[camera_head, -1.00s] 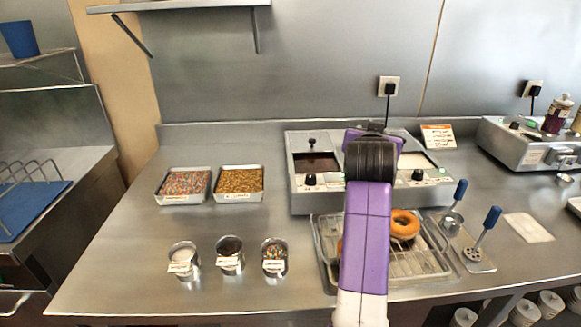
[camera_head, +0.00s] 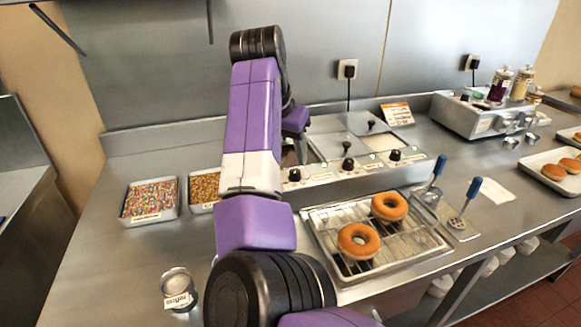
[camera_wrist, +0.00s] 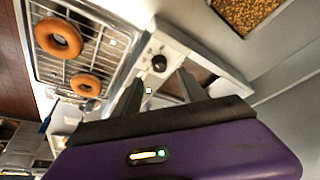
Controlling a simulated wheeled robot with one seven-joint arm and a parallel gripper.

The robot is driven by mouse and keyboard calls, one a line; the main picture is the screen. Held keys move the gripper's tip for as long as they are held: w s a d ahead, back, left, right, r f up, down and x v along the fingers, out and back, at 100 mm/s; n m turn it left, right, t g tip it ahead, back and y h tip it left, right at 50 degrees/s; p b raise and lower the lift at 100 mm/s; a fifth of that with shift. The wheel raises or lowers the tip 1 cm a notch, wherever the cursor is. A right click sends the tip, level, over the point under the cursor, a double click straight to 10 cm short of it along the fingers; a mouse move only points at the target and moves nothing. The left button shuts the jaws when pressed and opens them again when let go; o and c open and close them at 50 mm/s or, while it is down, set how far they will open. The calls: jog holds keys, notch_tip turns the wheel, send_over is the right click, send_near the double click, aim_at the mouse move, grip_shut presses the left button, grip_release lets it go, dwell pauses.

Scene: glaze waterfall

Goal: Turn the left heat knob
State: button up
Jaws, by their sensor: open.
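The glaze warmer (camera_head: 340,172) is a metal unit on the counter with dark knobs along its front panel. The left heat knob (camera_head: 295,175) is the leftmost one, with a pale pointer mark; it also shows in the wrist view (camera_wrist: 158,63). My gripper (camera_head: 301,150) is over the left well of the warmer, behind the knob row. In the wrist view my gripper's two fingers (camera_wrist: 160,79) are apart and empty. The knob lies just beyond the fingertips, about midway between them, and seems not to be touched. My arm hides part of the left well.
A wire rack tray (camera_head: 420,240) with two donuts (camera_head: 358,241) stands in front of the warmer. Sprinkle trays (camera_head: 150,200) lie to the left, partly behind my arm. A small cup (camera_head: 178,288) stands at front left. Blue-handled tools (camera_head: 465,205) lie at right.

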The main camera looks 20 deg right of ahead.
aim_at(295, 171)
jog(key=x, duration=0.6)
jog(key=shift+w+d+f, duration=0.1)
jog(key=shift+d+f, duration=0.1)
jog(key=shift+f, duration=0.2)
jog(key=shift+c, duration=0.4)
grip_shut()
